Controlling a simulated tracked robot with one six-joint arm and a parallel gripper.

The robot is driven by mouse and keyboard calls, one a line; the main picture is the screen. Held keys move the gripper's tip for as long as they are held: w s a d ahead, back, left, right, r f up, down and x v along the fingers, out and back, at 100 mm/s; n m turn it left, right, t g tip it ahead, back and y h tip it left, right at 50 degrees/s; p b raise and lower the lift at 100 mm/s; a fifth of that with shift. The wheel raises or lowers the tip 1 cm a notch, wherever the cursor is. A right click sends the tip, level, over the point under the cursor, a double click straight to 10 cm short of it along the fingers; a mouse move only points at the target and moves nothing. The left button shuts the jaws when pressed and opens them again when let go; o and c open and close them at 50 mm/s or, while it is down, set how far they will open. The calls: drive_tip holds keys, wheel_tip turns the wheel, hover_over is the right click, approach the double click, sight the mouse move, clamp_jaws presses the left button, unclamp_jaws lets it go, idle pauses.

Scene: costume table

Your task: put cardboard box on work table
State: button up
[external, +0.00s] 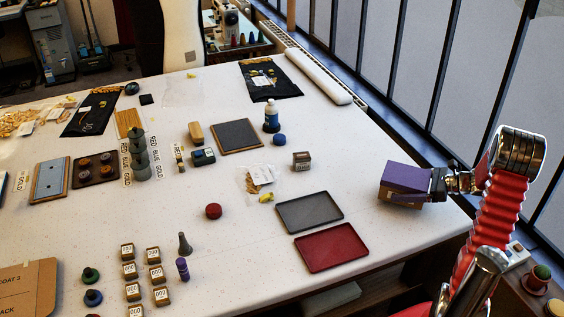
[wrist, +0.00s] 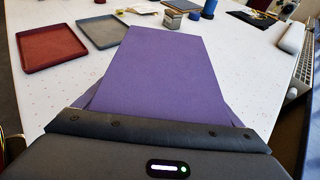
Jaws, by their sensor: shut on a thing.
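My gripper (external: 407,186) is at the right in the external view, shut on a brown cardboard box (external: 385,195). Purple flat surfaces cover the box's top and part of its side, and I cannot tell for certain whether they all belong to my gripper. In the wrist view a broad purple surface reaches forward from the dark gripper body and hides the box. The white work table (external: 355,185) lies left of and around the held box. The box appears near the table's right edge, and I cannot tell its height or whether it touches the table.
A red tray (external: 331,248) and a grey tray (external: 310,212) lie left of my gripper. A blue-and-white bottle (external: 271,117) stands farther back. Bare tabletop lies between the trays and the right edge; windows line the right side.

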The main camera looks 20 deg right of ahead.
drive_tip(key=shift+f, duration=1.35)
drive_tip(key=o, duration=1.1)
drive_tip(key=shift+f, duration=0.1)
drive_tip(key=shift+s+d+r, duration=0.3)
drive_tip(key=shift+d, duration=0.05)
drive_tip(key=v, duration=1.1)
